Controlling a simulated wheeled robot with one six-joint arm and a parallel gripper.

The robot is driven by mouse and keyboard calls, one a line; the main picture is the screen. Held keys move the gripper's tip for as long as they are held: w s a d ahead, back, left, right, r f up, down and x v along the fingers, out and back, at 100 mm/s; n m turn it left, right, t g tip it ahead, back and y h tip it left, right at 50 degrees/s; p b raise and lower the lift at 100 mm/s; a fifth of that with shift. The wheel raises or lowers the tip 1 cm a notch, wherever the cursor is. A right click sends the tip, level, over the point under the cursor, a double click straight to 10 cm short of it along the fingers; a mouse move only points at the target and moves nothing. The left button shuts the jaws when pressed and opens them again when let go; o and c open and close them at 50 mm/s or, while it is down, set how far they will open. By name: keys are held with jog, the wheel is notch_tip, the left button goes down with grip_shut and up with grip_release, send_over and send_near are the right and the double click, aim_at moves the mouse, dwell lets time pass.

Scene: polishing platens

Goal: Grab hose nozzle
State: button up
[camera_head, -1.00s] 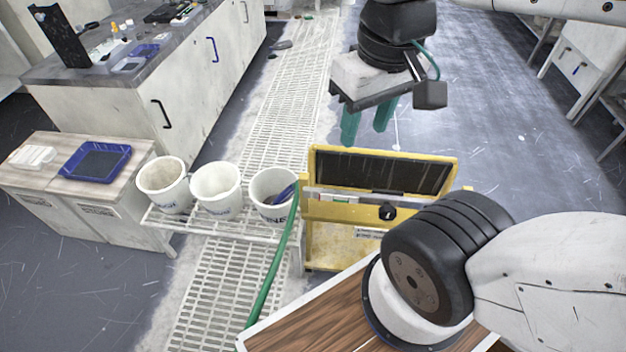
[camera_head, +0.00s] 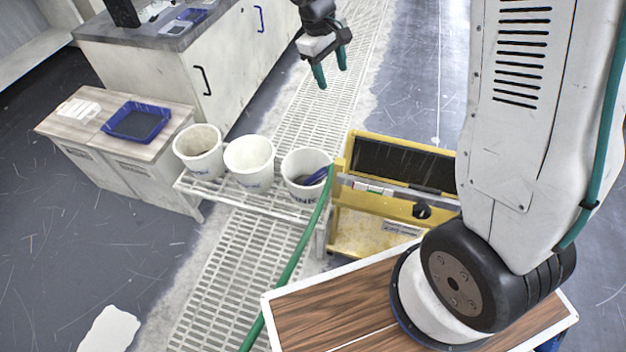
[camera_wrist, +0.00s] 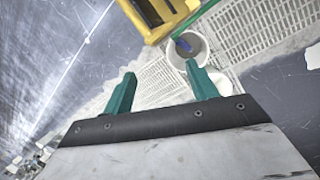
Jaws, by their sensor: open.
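The hose nozzle, seen as a dark blue piece (camera_head: 316,176), lies in the rightmost of three white buckets (camera_head: 299,191), leaning on its right rim. Its lower end is hidden inside. A green hose (camera_head: 291,262) runs from that rim down to the lower edge of the head view. My gripper (camera_head: 331,70) is open and empty, with green fingers pointing down, well above the floor and beyond the buckets. In the wrist view my gripper (camera_wrist: 162,82) shows with the bucket (camera_wrist: 202,52) and blue piece (camera_wrist: 182,45) ahead, beyond its right finger.
The buckets stand on a white wire rack (camera_head: 258,203). A low cabinet with a blue tray (camera_head: 137,122) is at left. The grated floor strip (camera_head: 222,291) is clear.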

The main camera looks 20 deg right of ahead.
jog(key=n, duration=0.2)
send_over(313, 179)
jog(key=w, duration=0.2)
notch_tip(313, 179, down, 14)
jog(key=f+n, duration=0.1)
jog(key=f, duration=1)
jog(key=a+f+n+h, duration=0.1)
jog(key=f+n, duration=0.1)
jog(key=f, duration=0.9)
jog(key=f+n+g, duration=0.1)
jog(key=f, duration=0.9)
jog(key=shift+a+f+n, duration=0.3)
jog(key=shift+f+n, duration=0.1)
jog(key=x, duration=0.5)
jog(key=shift+d, duration=0.25)
jog(key=c, duration=1.2)
notch_tip(313, 179, up, 10)
